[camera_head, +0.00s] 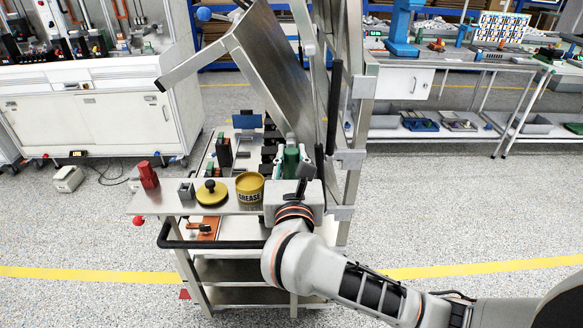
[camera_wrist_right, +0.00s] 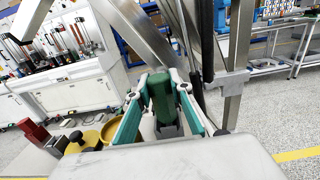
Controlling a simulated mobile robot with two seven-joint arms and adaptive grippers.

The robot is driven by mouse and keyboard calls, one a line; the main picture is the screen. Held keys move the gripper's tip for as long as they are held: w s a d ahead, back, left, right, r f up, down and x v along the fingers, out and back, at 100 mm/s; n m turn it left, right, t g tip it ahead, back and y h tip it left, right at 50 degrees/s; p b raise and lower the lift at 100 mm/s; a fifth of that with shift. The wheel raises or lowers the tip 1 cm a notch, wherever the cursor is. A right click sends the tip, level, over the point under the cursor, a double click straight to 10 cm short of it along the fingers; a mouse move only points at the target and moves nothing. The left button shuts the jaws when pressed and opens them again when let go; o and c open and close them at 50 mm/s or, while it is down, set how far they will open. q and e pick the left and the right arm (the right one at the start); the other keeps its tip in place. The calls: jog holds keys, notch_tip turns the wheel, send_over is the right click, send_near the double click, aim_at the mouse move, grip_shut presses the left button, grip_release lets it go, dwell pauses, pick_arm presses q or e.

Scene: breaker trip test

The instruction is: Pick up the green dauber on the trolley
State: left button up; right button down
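The green dauber (camera_head: 291,158) stands roughly upright between the fingers of my right gripper (camera_head: 293,165), at the right end of the trolley's upper shelf (camera_head: 222,207). In the right wrist view the green dauber (camera_wrist_right: 163,97) fills most of the space between the green-padded fingertips (camera_wrist_right: 163,82). The fingertips lie close along both its sides. I cannot tell whether they press on it. Its lower end is partly hidden by my gripper, so I cannot tell whether it touches the trolley. My left gripper is not in view.
A yellow grease tin (camera_head: 250,190), a yellow round dauber-like piece with a black knob (camera_head: 211,192), a small grey block (camera_head: 186,191) and a red piece (camera_head: 148,175) stand left of my gripper. A tilted metal panel (camera_head: 272,68) and upright frame posts (camera_head: 357,130) rise close behind and right.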

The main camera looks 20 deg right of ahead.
dwell(0.3)
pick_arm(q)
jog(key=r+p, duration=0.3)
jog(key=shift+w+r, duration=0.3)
pick_arm(e)
notch_tip(320, 180, up, 20)
jog(key=shift+f, duration=0.1)
dwell(2.1)
